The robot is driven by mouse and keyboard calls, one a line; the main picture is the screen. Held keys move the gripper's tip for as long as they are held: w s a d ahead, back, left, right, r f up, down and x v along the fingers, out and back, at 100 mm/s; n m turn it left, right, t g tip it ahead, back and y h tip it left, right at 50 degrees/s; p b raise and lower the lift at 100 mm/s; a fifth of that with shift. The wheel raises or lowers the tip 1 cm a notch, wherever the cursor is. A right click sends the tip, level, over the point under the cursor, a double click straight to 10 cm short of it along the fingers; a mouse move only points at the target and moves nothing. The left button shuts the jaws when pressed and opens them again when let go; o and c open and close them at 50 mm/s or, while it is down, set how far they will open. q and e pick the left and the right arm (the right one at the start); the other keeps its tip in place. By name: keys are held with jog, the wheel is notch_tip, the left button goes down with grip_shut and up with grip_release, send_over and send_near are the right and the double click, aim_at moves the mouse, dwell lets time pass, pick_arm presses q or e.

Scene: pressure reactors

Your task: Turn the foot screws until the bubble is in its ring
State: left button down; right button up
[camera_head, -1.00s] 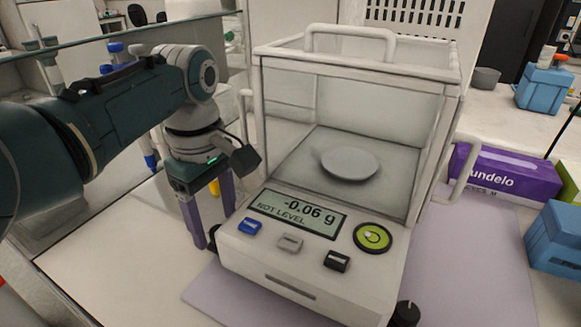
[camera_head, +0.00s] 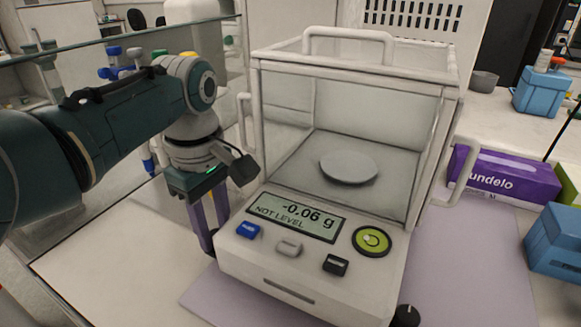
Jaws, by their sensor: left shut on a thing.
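The white balance (camera_head: 310,275) stands on a mauve mat, its display (camera_head: 297,216) reading "-0.06 g" and "NOT LEVEL". The round green bubble level (camera_head: 371,241) is at the right of its front panel. The bubble shows near the dark ring, too small to place exactly. A black foot screw (camera_head: 406,315) shows at the front right corner. My left gripper (camera_head: 212,242) points down at the balance's left front side, shut on the left foot screw, which the fingers and housing mostly hide. My right gripper is out of view.
A glass draft shield (camera_head: 425,150) with side handles encloses the weighing pan (camera_head: 348,167). A purple box (camera_head: 507,175) and blue containers (camera_head: 555,240) stand to the right. The mauve mat (camera_head: 470,265) is bare right of the balance.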

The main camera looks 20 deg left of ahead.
pick_arm(q)
jog(key=shift+r+m+p, duration=0.2)
jog(key=shift+m+p, duration=0.4)
jog(key=shift+f+m+p, duration=0.15)
jog(key=shift+m+p, duration=0.2)
jog(key=shift+m, duration=0.55)
jog(key=c, duration=0.5)
grip_release()
jog(key=shift+f, duration=0.1)
